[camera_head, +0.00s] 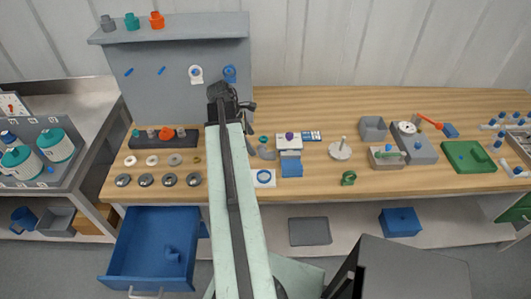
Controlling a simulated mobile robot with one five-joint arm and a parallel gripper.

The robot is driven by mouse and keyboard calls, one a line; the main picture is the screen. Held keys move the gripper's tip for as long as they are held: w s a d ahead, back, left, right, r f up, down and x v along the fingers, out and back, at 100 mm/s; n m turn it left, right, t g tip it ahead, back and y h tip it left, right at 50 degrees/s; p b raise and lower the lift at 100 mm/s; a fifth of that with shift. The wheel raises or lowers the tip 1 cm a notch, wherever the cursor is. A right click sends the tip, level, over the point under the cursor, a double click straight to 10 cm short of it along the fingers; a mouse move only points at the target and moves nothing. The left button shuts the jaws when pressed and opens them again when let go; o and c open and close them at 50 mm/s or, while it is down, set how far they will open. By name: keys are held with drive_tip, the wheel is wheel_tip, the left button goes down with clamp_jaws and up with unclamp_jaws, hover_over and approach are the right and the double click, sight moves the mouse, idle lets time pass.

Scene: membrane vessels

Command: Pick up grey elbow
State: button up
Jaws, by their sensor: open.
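A small grey piece (267,153), which looks like the grey elbow, lies on the wooden bench just right of my arm. A teal piece sits close behind it. My gripper (249,106) is open, above the back of the bench in front of the grey panel. It is up and to the left of the grey piece in the picture and apart from it. I see nothing held between the jaws. My arm runs up the middle and hides part of the bench.
A white block stack (289,144) and a blue box (291,168) stand right of the grey piece. A white card with a blue ring (263,177) lies in front. Left are a dark rack (165,140) and several discs. An open blue drawer (150,240) juts out below.

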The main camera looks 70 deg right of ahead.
sight(265, 150)
drive_tip(key=s, duration=0.1)
drive_tip(key=s+d, duration=0.1)
drive_tip(key=shift+s+d+r, duration=0.15)
drive_tip(key=shift+s, duration=0.15)
drive_tip(key=b+x, duration=0.2)
drive_tip(key=shift+f+b, duration=0.3)
drive_tip(key=shift+f, duration=0.05)
drive_tip(key=b+x, duration=0.5)
drive_tip(key=shift+f, duration=0.2)
drive_tip(key=shift+r, duration=0.15)
drive_tip(key=c, duration=1.5)
drive_tip(key=shift+o, duration=0.2)
drive_tip(key=shift+r, duration=0.1)
wheel_tip(265, 150, up, 10)
drive_tip(key=p, duration=1)
